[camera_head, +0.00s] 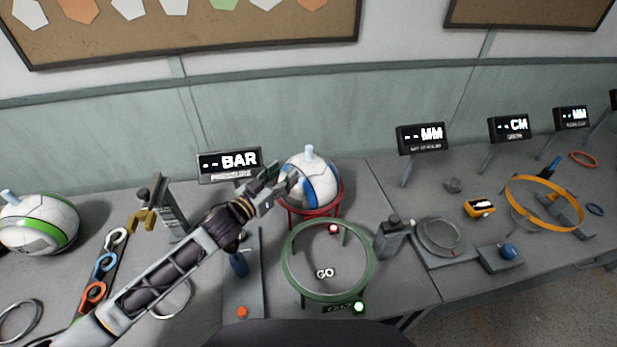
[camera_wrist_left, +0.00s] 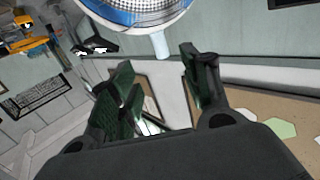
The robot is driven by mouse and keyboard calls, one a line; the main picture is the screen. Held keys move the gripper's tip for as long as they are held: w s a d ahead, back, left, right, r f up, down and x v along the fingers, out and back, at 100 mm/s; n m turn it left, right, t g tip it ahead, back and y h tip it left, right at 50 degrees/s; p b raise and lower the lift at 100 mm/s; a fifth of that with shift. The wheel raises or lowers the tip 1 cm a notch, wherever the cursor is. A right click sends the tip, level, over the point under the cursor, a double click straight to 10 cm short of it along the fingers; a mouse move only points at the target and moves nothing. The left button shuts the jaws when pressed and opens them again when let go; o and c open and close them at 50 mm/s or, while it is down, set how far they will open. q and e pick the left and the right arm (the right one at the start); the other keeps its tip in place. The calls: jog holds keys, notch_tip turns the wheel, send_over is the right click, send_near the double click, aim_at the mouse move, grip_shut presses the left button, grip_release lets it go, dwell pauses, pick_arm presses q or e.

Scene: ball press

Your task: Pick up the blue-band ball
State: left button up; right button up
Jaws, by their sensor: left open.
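The blue-band ball (camera_head: 322,183) is white with a blue band and sits on a red ring stand (camera_head: 315,212) beside the BAR display. A pale peg sticks up from its top. My left gripper (camera_head: 284,182) comes in from the left and is open at the ball's left side, partly covering it. From the head view I cannot tell whether it touches. In the left wrist view the ball (camera_wrist_left: 135,12) shows at the top edge, beyond the spread fingers of the left gripper (camera_wrist_left: 160,85), with nothing between them. My right gripper is not in view.
A green-band ball (camera_head: 40,225) stands at the far left. A green ring stand (camera_head: 288,284) marked GO is in front of the red one. The BAR display (camera_head: 230,163) is close behind my left gripper. An orange hoop (camera_head: 577,220) and gauges stand right.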

aim_at(306, 153)
pick_arm(q)
jog(key=shift+w+r, duration=0.1)
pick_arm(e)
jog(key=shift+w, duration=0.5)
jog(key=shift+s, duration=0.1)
pick_arm(q)
jog(key=shift+r+p+x, duration=0.2)
jog(key=shift+p+x, duration=0.15)
jog(key=shift+x, duration=3.9)
jog(key=shift+w+f, duration=0.1)
jog(key=shift+f, duration=0.1)
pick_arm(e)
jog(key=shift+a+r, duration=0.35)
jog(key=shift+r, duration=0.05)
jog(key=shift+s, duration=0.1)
